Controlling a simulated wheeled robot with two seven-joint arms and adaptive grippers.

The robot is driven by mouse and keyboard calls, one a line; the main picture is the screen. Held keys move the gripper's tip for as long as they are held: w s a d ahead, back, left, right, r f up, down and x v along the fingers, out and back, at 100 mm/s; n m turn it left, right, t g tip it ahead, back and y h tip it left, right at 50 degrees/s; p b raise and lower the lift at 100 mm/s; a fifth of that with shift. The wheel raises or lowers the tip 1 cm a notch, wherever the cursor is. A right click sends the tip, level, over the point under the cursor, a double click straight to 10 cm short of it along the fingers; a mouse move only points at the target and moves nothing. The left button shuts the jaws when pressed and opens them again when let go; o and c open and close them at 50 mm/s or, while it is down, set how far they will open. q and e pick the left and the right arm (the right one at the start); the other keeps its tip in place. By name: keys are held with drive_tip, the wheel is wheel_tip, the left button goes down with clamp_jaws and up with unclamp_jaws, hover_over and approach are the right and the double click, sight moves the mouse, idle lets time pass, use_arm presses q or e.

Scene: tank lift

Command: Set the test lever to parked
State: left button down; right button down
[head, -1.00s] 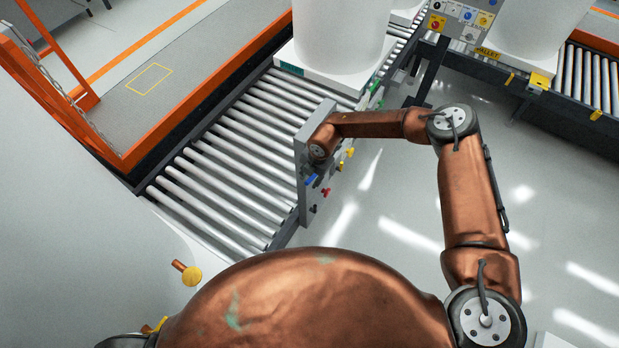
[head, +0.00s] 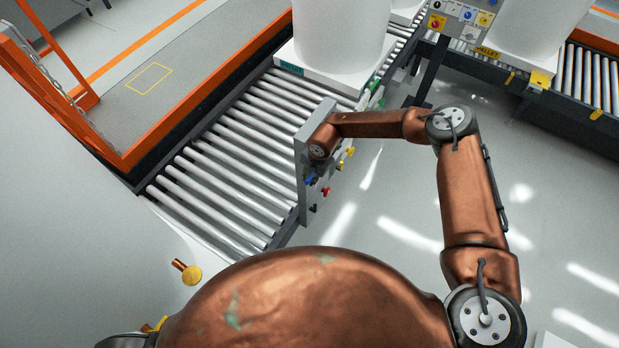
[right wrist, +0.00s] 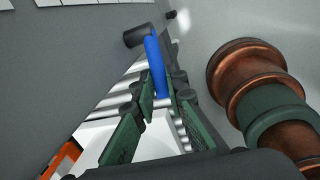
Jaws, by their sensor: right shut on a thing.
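A grey control panel (head: 303,172) stands upright at the near right end of the roller conveyor. It carries a blue lever (head: 310,181), partly covered by my right wrist. In the right wrist view the blue lever (right wrist: 155,62) rises from a dark round pivot, its lower end between my right fingertips (right wrist: 163,90). My right gripper is shut on this lever; in the head view its fingers are mostly hidden behind the wrist. Any lettering on the panel is unreadable here. My left gripper is not in view.
Red, yellow and black controls (head: 326,192) sit close beside the lever on the panel. A white tank (head: 340,35) stands on the conveyor rollers (head: 225,165) behind. An orange-railed platform (head: 130,160) is at left. The floor right of the panel is clear.

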drive_tip(key=shift+w, duration=0.1)
idle(0.3)
drive_tip(key=g+y+b, duration=0.1)
drive_tip(key=w+r+g+b, duration=0.1)
drive_tip(key=b, duration=0.1)
drive_tip(key=shift+d+y, duration=0.4)
drive_tip(key=g+y+b, duration=0.1)
drive_tip(key=b, duration=0.1)
drive_tip(key=w+g+b, duration=0.1)
drive_tip(key=b, duration=0.1)
drive_tip(key=shift+w+d+r+m+g+y, duration=0.15)
drive_tip(key=shift+d+r+m+g+y, duration=0.15)
drive_tip(key=shift+d+r+y, duration=0.1)
drive_tip(key=shift+w+d+r+g+b, duration=0.1)
drive_tip(key=shift+r+g+b, duration=0.15)
drive_tip(key=shift+b, duration=0.45)
drive_tip(key=shift+w+r+y, duration=0.1)
drive_tip(key=shift+y, duration=0.2)
drive_tip(key=c, duration=1.9)
unclamp_jaws()
drive_tip(key=shift+d, duration=0.1)
drive_tip(key=shift+c, duration=0.2)
